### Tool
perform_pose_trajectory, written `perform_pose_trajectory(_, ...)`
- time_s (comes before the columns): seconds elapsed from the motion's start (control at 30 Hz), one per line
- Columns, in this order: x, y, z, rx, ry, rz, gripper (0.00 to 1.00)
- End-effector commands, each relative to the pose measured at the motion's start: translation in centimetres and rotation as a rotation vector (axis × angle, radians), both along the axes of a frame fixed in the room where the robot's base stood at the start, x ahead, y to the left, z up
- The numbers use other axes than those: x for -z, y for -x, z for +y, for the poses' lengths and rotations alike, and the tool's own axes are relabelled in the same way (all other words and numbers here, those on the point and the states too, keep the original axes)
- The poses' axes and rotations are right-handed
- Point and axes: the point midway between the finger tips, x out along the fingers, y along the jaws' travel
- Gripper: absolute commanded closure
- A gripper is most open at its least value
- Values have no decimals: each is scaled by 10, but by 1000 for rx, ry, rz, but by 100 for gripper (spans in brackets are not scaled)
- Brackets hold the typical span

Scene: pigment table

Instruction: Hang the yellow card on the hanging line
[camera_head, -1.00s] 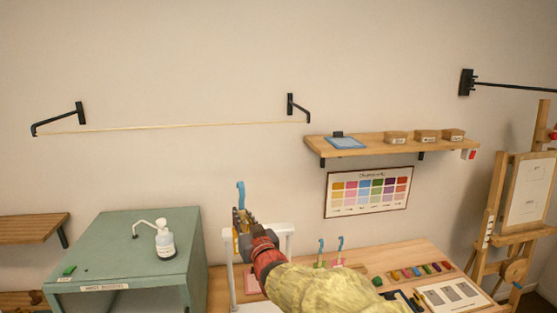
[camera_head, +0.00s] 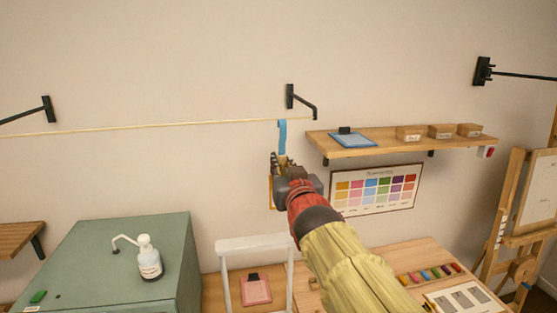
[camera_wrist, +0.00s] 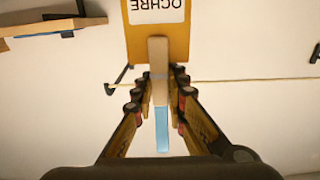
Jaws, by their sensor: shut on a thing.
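My gripper (camera_head: 283,167) is shut on a clip or hook piece with a blue end (camera_head: 282,130) that points up. In the wrist view the same piece runs between my fingers (camera_wrist: 158,95), beige near the card and blue (camera_wrist: 162,130) toward me. The yellow card (camera_wrist: 156,45) is joined to it and carries the word OCHRE on a white label. In the head view only a thin yellow edge of the card (camera_head: 271,192) shows beside my gripper. The hanging line (camera_head: 150,128) runs along the wall; the blue end's top overlaps it in view. I cannot tell whether they touch.
A black bracket (camera_head: 303,103) holds the line's right end, close to my gripper. The wooden shelf (camera_head: 400,143) stands out just right of it. A green cabinet (camera_head: 110,250) with a pump bottle (camera_head: 149,260) is at lower left. The wall along the line is clear.

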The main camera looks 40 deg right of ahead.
Motion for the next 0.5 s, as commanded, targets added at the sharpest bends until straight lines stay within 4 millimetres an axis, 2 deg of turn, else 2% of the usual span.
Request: perform_pose_trajectory(0.5, 0, -28, -17, -1, 1, 1, 100)
